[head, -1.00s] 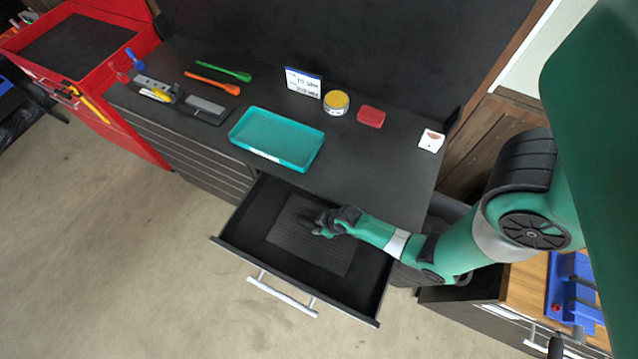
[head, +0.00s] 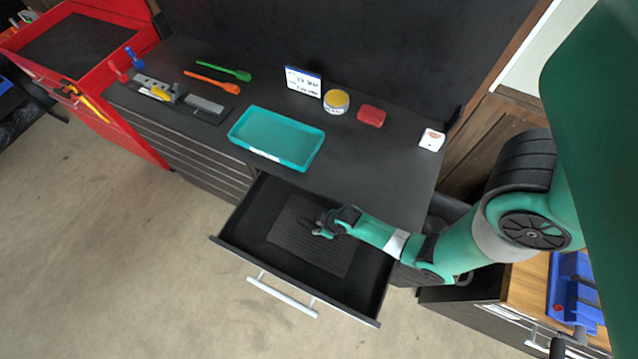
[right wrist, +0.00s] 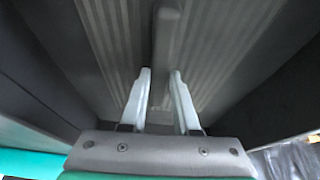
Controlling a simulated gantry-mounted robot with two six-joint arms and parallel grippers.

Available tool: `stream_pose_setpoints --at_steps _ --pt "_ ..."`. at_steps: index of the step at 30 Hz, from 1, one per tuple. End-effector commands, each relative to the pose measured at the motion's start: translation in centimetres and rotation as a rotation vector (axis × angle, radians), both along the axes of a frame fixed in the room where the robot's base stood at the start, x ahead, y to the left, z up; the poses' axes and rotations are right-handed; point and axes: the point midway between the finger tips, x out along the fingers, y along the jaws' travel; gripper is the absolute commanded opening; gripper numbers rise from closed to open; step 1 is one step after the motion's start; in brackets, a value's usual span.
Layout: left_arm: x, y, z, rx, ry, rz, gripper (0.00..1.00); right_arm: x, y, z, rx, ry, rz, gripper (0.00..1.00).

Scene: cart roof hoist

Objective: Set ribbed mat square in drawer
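The dark grey ribbed mat (head: 300,246) lies in the open black drawer (head: 245,238). Its sides look slightly turned against the drawer walls, with bare floor around it. In the right wrist view, the ribs of the mat (right wrist: 225,45) fill the background. The fingers of my right gripper (right wrist: 161,85) stand close together on either side of a raised grey bar on the mat. My left gripper is not in view.
A teal tray (head: 275,137) sits on the worktop just behind the drawer. A yellow-lidded tin (head: 336,101), a red block (head: 371,117) and a white sign (head: 303,82) stand behind. The drawer's front handle (head: 282,296) faces open floor.

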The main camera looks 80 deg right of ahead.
Motion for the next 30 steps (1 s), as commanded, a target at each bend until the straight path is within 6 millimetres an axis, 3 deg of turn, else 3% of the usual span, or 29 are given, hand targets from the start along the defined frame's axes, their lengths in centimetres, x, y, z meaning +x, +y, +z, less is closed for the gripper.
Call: stream_pose_setpoints --at_steps 1,6,17,22,27,30 --pt "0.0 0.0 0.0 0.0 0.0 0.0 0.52 0.1 0.0 0.0 -0.001 -0.002 0.0 0.35" --pt "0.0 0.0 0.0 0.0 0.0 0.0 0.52 0.0 0.0 0.0 0.0 -0.001 0.0 0.64" --pt "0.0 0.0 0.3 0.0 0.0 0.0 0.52 -0.3 0.1 0.6 0.0 0.001 0.0 0.64" --pt "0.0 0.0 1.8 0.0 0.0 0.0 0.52 -1.3 0.4 3.6 0.0 -0.001 -0.001 0.64" --pt "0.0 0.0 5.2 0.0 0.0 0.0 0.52 -2.8 0.8 8.1 0.0 0.0 -0.002 0.64" --pt "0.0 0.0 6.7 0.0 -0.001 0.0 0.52 -3.5 1.0 9.7 -0.001 0.0 -0.001 0.64"
